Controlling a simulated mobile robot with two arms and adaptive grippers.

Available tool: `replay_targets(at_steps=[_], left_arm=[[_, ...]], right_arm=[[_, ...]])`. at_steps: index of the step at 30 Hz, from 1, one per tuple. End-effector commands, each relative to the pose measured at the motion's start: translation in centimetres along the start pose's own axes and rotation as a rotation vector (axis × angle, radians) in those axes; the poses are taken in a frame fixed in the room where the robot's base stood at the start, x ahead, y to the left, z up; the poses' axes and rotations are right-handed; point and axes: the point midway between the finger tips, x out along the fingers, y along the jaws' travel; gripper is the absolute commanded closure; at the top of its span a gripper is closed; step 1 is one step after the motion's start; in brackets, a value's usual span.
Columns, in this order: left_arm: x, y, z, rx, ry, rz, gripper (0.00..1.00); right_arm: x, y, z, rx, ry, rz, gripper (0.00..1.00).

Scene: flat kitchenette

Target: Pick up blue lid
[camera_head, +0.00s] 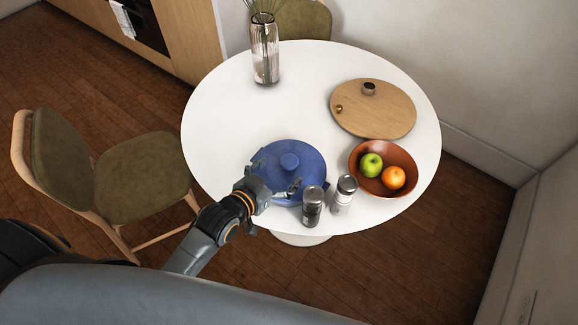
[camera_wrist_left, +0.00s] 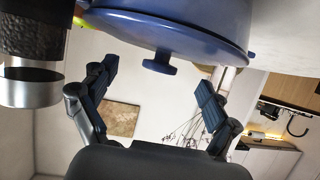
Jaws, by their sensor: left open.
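The blue lid (camera_head: 307,168) with a round knob on top sits on the blue pot (camera_head: 290,200) near the front of the white table. My left gripper (camera_head: 276,177) comes in from the front left and is open at the near side of the lid, covering part of the pot. In the left wrist view, which looks upside down, the blue lid (camera_wrist_left: 200,43) and its knob show just beyond the spread fingers of my left gripper (camera_wrist_left: 153,96). Nothing is between the fingers. My right gripper is not in view.
A dark shaker (camera_head: 313,207) and a lighter shaker (camera_head: 344,195) stand close right of the pot. A brown bowl (camera_head: 359,160) holds a green apple and an orange. A wooden board (camera_head: 385,105) and glass vase (camera_head: 265,55) stand farther back. The table's left side is clear.

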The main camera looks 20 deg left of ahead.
Motion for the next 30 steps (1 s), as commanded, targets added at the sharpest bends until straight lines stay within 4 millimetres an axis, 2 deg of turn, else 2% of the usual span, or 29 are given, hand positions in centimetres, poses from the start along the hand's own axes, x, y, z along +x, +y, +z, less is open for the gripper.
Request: replay_targets(at_steps=[3,7,16,27,29,30], left_arm=[[1.9,-0.2,-0.5,0.000,0.003,-0.001,0.12],[3.5,-0.2,-0.3,0.000,0.002,0.001,0.12],[3.9,-0.1,-0.2,0.000,0.001,0.002,0.12],[3.9,-0.2,-0.1,0.001,-0.001,0.001,0.87],[3.9,-0.2,-0.1,0.001,-0.002,0.002,0.98],[3.9,-0.2,-0.2,0.001,0.001,0.001,0.98]], right_arm=[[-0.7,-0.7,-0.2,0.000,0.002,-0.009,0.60],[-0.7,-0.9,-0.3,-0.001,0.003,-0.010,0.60],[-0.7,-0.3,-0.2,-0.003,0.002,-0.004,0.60],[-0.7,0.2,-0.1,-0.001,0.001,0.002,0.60],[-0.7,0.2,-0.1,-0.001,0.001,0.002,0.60],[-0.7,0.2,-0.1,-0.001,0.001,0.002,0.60]])
